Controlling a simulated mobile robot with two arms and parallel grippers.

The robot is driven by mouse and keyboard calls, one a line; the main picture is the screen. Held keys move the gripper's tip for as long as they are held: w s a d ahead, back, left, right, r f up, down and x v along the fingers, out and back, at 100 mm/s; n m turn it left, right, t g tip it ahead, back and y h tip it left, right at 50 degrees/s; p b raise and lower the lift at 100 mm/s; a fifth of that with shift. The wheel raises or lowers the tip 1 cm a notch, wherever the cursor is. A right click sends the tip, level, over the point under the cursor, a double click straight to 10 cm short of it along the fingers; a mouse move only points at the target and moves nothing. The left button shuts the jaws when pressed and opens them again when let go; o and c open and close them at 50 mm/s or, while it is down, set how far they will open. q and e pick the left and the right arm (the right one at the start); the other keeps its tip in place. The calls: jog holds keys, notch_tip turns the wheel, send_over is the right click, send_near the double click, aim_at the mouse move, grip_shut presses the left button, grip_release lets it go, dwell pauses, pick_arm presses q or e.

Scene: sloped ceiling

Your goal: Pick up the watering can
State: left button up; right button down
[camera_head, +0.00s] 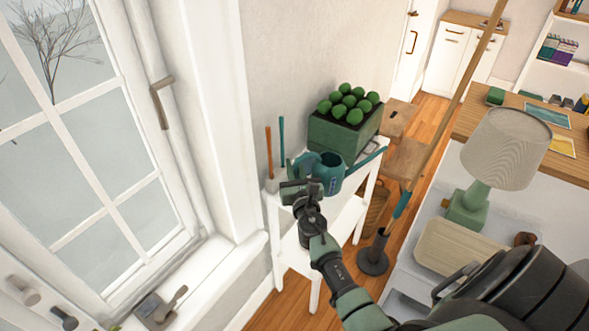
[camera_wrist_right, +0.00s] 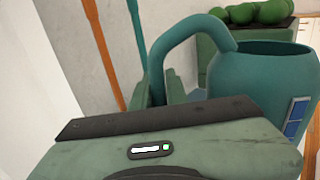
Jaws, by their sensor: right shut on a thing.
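The teal watering can (camera_head: 328,177) stands upright on the white shelf stand (camera_head: 346,213) beside the window. Its long spout points to the right, and its handle faces my right gripper (camera_head: 299,185). In the right wrist view the can's body (camera_wrist_right: 246,85) fills the right side, and its curved handle comes down between the green fingers of my gripper (camera_wrist_right: 160,93). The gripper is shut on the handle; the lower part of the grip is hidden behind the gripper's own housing. My left gripper is in neither view.
A green planter (camera_head: 336,136) with round green plants stands right behind the can. An orange stick (camera_head: 269,152) and a teal stick (camera_head: 282,143) stand upright to the left. The window (camera_head: 75,140) is close on the left. A lamp (camera_head: 505,150) is at the right.

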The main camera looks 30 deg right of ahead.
notch_tip(320, 180, up, 14)
jog(key=p, duration=1)
jog(key=shift+r, duration=0.2)
